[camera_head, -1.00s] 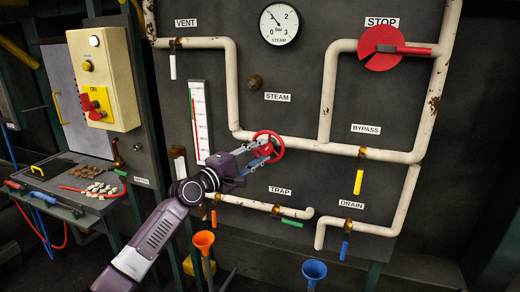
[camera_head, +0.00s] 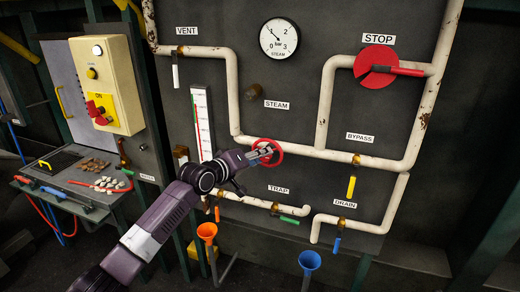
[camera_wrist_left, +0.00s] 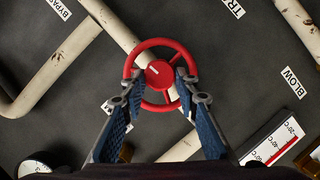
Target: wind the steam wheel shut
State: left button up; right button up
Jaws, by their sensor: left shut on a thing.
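The red steam wheel (camera_head: 282,154) sits on the white pipe run at the middle of the dark panel. My left gripper (camera_head: 265,153) reaches it from the lower left and is shut on it. In the left wrist view the wheel (camera_wrist_left: 159,74) faces the camera, with a round hub, spokes and a pale mark on the hub. The two blue-padded fingers (camera_wrist_left: 159,80) lie on either side of the hub, across the rim's lower part. My right gripper is not in view.
A pressure gauge (camera_head: 279,38) is above, its needle pointing upper left. A red STOP disc (camera_head: 377,66) is upper right. Yellow bypass (camera_head: 351,187) and blue drain (camera_head: 337,245) handles hang to the right; a green trap handle (camera_head: 289,219) is below. A thermometer (camera_head: 201,125) is left.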

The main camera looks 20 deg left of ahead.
pick_arm(q)
jog(key=shift+d+f+m+y+p, duration=0.1)
jog(key=shift+m+y+p, duration=0.2)
jog(key=shift+m+p, duration=0.15)
jog(key=shift+f, duration=0.1)
jog(key=o, duration=1.1)
jog(key=shift+o, duration=0.2)
jog(key=shift+r, duration=0.2)
jog(key=v, duration=1.2)
